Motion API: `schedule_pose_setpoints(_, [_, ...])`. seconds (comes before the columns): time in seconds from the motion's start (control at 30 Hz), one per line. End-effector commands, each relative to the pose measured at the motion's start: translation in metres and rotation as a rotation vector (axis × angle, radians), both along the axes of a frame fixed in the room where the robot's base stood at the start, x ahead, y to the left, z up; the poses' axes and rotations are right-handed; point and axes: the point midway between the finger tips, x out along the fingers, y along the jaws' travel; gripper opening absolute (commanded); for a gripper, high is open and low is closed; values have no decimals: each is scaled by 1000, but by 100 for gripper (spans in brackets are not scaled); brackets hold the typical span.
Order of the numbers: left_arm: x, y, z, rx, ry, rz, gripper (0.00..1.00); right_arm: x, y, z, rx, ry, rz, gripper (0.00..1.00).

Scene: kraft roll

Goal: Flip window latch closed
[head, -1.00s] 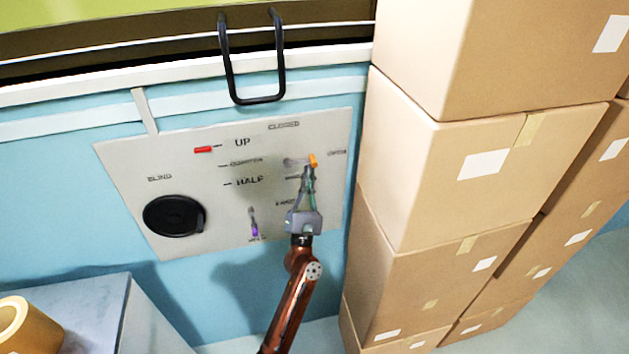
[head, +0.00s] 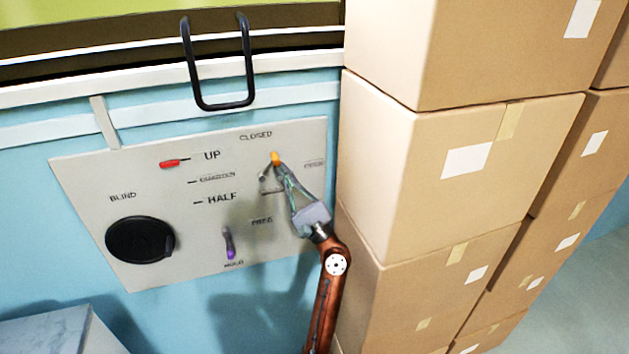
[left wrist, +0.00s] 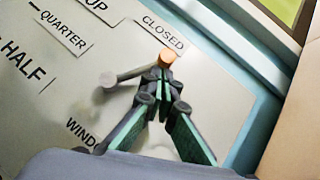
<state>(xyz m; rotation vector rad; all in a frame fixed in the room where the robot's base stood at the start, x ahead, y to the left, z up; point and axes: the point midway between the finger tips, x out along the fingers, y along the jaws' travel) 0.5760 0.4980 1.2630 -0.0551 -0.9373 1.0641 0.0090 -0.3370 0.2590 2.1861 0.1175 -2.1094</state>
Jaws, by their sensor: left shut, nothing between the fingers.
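The window latch is a short grey lever (left wrist: 130,74) with an orange tip (head: 275,158) on the pale control panel. It points up and slightly right from its pivot, with the orange tip a little below the CLOSED label (head: 256,135). In the left wrist view the orange tip (left wrist: 166,57) lies just under the CLOSED label (left wrist: 163,32). My left gripper (head: 279,168) is shut and empty. Its fingertips (left wrist: 160,76) are right at the orange tip, seemingly against it, and cover part of the lever's end. My right gripper is in neither view.
The panel (head: 80,180) also has a red lever (head: 172,163), a black round knob (head: 139,240) and a purple-tipped lever (head: 229,243). A black handle (head: 220,106) hangs above. Stacked cardboard boxes (head: 400,180) stand close on the right, beside my left arm.

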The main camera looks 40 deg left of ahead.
Motion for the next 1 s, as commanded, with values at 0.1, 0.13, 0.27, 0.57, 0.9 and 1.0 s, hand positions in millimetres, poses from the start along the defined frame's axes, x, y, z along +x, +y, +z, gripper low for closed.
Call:
schedule_pose_setpoints(0.1, [-10, 10, 5, -10, -19, 14, 0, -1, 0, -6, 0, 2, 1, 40])
schedule_pose_setpoints(0.13, [-12, 11, 6, -11, -18, 16, 0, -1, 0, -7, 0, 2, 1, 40])
schedule_pose_setpoints(0.27, [-16, 14, 12, -9, -16, 17, 0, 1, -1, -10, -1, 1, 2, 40])
schedule_pose_setpoints(0.57, [-21, 18, 20, -90, -126, 14, 0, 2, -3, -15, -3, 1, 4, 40])
schedule_pose_setpoints(0.9, [-25, 21, 24, -87, -123, 14, 0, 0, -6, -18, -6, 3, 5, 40])
schedule_pose_setpoints(1.0, [-26, 21, 24, -87, -123, 14, 0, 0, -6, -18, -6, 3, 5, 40])
